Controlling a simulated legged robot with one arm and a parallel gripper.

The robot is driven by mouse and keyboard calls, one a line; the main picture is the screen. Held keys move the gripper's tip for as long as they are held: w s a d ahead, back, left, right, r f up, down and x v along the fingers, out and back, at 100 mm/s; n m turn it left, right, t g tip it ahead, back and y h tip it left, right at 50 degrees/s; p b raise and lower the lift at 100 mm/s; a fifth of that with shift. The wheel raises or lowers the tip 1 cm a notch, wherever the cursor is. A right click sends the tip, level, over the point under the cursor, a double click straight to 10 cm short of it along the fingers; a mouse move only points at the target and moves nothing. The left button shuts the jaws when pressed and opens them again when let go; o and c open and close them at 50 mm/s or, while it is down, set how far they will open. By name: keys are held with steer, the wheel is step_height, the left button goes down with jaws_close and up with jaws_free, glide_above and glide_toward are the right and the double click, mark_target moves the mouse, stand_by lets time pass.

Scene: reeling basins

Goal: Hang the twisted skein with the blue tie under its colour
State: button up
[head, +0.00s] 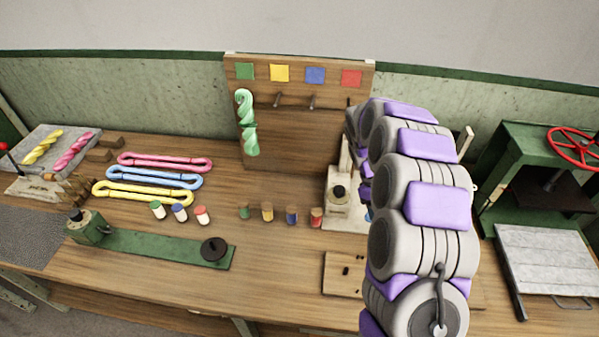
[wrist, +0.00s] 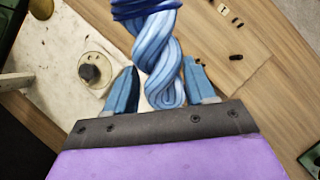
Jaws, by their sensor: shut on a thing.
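A light blue twisted skein with a dark blue tie (wrist: 158,50) is between the fingers of my gripper (wrist: 155,88) in the wrist view. My gripper is shut on it, and its looped end shows between the fingertips. In the head view my arm hides most of the gripper and skein. The wooden board (head: 305,140) at the back bears green (head: 245,71), yellow (head: 279,73), blue (head: 315,75) and red (head: 351,78) squares. Pegs show under yellow and blue (head: 312,100). A green twisted skein (head: 247,122) hangs under the green square.
Pink, blue and yellow loose skeins (head: 155,178) lie left of centre. Yellow and pink twisted skeins (head: 73,150) lie on a grey slab farther left. Several small spools (head: 267,212) stand mid-table. A green press (head: 540,180) with a red wheel stands right.

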steer(key=n+h, duration=0.1)
steer(key=w+n+h, duration=0.1)
steer(key=d+r+n+h, duration=0.1)
steer(key=n, duration=0.1)
steer(key=shift+w+t, duration=0.3)
steer(key=shift+t, duration=0.1)
steer(key=shift+w+r+n+t+h, duration=0.25)
steer(key=shift+n+t+h, duration=0.05)
steer(key=shift+n+h, duration=0.35)
steer(key=shift+w+a+r+n+t+h+p, duration=0.2)
steer(key=shift+w+r+n+t+h+p, duration=0.15)
steer(key=shift+n, duration=0.3)
steer(key=w+a+r+n+t+y+p, duration=0.1)
steer(key=w+a+n+t+y, duration=0.15)
steer(key=a+n+t, duration=0.8)
steer(key=w+a+r+n+t+y, duration=0.1)
steer(key=w+a+n+t+y, duration=0.15)
steer(key=a+n+t, duration=0.75)
steer(key=w+a+m+g+b, duration=0.1)
steer(key=w+m, duration=0.1)
steer(key=w, duration=0.4)
steer(key=w+a+f+m+h+b, duration=0.1)
steer(key=w+m+b, duration=0.1)
steer(key=w, duration=0.4)
steer(key=shift+w+f+g, duration=0.25)
steer(key=shift+w+g, duration=0.05)
steer(key=shift+g, duration=0.1)
